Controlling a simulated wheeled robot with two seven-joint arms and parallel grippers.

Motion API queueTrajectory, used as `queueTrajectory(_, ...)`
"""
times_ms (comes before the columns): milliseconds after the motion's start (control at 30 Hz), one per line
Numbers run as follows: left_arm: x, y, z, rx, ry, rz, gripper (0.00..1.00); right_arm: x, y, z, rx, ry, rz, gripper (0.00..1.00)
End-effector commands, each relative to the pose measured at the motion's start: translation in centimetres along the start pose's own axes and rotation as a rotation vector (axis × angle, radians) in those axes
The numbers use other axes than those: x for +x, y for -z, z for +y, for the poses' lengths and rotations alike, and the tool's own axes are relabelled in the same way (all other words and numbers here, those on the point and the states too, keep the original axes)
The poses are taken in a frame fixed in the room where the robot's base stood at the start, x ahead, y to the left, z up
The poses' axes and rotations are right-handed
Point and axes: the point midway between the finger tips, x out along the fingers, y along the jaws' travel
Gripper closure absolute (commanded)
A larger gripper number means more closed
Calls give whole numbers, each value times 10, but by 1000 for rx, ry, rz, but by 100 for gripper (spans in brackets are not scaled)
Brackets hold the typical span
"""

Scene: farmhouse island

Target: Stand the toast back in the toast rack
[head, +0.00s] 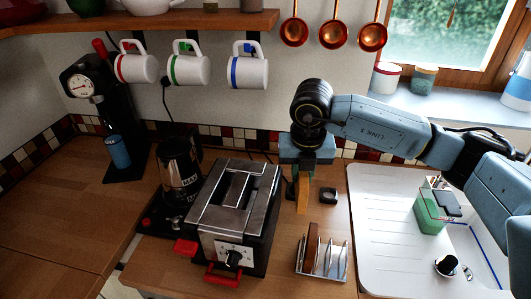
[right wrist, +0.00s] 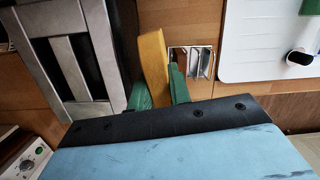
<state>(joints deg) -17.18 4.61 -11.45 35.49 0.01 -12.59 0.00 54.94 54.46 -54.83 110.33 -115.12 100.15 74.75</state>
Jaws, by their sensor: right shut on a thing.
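My right gripper (head: 302,188) points down behind the toast rack, shut on a yellow-tan slice of toast (head: 303,203). The slice hangs upright, edge-on to the head view, and appears above the counter. In the right wrist view the toast (right wrist: 154,62) sits between the green fingers of the gripper (right wrist: 158,92). The metal toast rack (head: 336,263) stands nearer the front, just right of the toaster, with a darker brown slice (head: 311,248) upright in its left part. The rack also shows in the right wrist view (right wrist: 192,60), apart from the held toast. My left gripper is not in view.
The toaster (head: 235,205) with red levers stands left of the rack. A kettle (head: 180,170) stands beyond it. A small dark object (head: 328,195) lies behind the rack. A white drainer board (head: 385,235) lies to the right. Mugs (head: 190,68) and copper ladles (head: 333,35) hang above.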

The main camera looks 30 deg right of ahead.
Motion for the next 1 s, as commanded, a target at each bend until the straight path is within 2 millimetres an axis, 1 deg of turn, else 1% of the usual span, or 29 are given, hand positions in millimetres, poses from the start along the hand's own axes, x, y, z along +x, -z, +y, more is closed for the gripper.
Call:
queueTrajectory(33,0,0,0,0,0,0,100,11,11,-21,27,4,8,100)
queueTrajectory(100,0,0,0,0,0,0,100,20,25,-42,59,1,12,100)
queueTrajectory(200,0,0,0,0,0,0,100,27,45,-68,92,1,16,100)
queueTrajectory(300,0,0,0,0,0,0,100,30,62,-86,113,3,20,100)
queueTrajectory(400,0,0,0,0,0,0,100,31,74,-98,125,5,23,100)
queueTrajectory(500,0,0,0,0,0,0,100,31,81,-104,132,6,24,100)
queueTrajectory(600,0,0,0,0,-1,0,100,31,83,-106,134,5,26,100)
queueTrajectory(1000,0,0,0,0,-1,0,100,32,84,-106,134,6,27,100)
